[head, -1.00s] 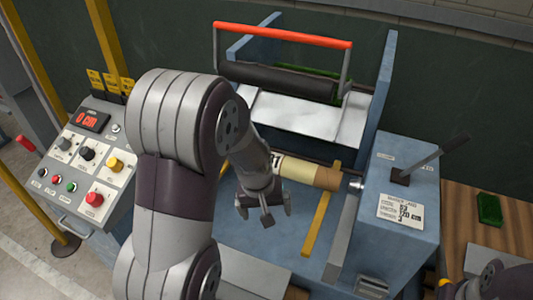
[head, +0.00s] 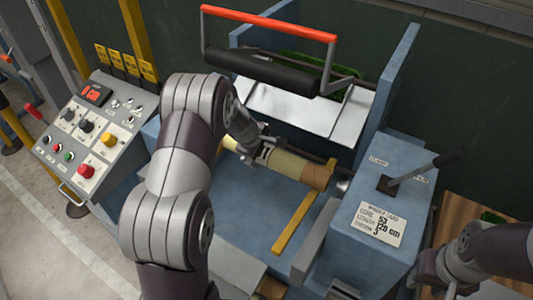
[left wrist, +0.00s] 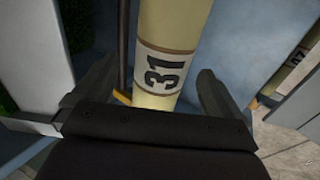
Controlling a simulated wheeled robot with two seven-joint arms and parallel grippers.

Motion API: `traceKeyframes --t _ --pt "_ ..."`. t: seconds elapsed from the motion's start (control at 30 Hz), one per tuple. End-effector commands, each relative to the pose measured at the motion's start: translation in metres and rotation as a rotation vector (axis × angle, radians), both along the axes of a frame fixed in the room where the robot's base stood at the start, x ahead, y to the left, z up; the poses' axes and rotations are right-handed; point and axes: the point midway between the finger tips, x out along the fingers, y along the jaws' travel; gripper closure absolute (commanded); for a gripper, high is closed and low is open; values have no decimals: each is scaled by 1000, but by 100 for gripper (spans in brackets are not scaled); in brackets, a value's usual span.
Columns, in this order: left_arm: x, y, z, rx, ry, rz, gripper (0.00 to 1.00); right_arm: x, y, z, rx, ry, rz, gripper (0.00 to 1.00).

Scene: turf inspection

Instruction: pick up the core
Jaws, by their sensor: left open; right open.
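The core (head: 300,169) is a tan, pale-yellow tube lying across the blue machine below the silvery plate. In the left wrist view the core (left wrist: 172,25) shows the number 31 on a white band with brown edges. My left gripper (head: 266,152) is over the core's left part in the head view. Its jaws are open, and in the left wrist view the two fingers (left wrist: 152,92) stand on either side of the core, with gaps beside it. My right arm shows at the lower right of the head view, but its gripper fingers are not visible.
A dark roller with a red handle bar (head: 268,24) is above the core. A yellow strip (head: 293,222) lies in front of it. A blue box with a lever (head: 420,172) is to the right, a control panel (head: 92,135) to the left. Another numbered tube (left wrist: 296,60) shows in the wrist view.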

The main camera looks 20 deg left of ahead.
Motion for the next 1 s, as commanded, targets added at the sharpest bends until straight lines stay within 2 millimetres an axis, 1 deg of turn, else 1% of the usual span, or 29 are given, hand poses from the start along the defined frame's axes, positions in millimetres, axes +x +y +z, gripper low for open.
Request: traceKeyframes --t 0.03,0.1,0.2,0.43,0.47,0.5,0.57,0.6,0.67,0.7,1.0 --pt "4 0 -8 -1 4 -1 1 0 0 4 0 0 0 57" --pt "11 0 -20 1 3 -1 1 0 0 5 0 -1 0 57" --pt "17 0 -30 1 2 -1 1 0 0 5 0 0 0 57" --pt "18 -1 -33 1 1 -2 1 0 0 5 0 0 0 57" --pt "18 -1 -33 1 1 -2 8 0 0 5 0 0 0 57" --pt "18 -1 -33 1 1 -2 21 0 0 5 0 0 0 57" --pt "18 -1 -33 1 1 -2 40 0 0 5 0 0 0 57" --pt "18 -1 -33 1 1 -2 53 0 0 5 0 0 0 57" --pt "18 -1 -33 1 1 -2 73 0 0 5 0 0 0 57" --pt "19 -1 -32 2 -2 -1 77 0 0 5 0 0 0 57" --pt "19 0 -28 2 -2 -1 77 0 0 8 0 0 0 57"
